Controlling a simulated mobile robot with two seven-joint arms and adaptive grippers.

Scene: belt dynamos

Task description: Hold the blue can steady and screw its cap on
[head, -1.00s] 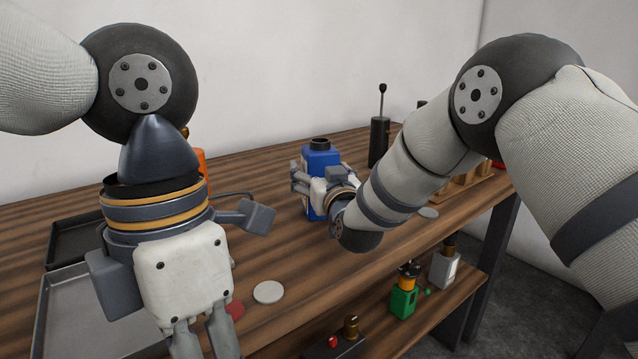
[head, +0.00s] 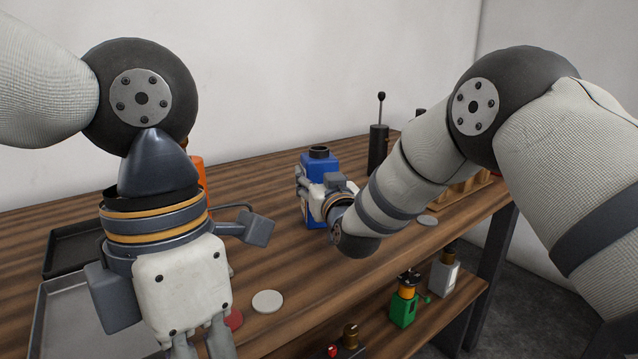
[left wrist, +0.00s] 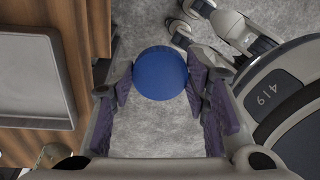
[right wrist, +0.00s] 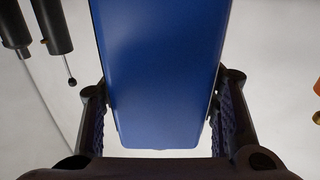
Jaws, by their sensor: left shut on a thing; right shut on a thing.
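The blue can (head: 318,166) is upright at the bench, its dark, open neck (head: 319,151) bare on top. My right gripper (head: 312,190) is shut on the can's sides. The can also fills the middle of the right wrist view (right wrist: 160,70), between the two fingers. My left gripper (head: 200,348) is in front at the lower left of the head view, well apart from the can. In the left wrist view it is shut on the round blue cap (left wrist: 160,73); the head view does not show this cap.
Trays (head: 62,325) lie at the left bench edge. A pale disc (head: 267,301) and a red disc (head: 233,320) lie near the front edge. Green (head: 403,308) and grey (head: 443,272) items stand on the shelf below.

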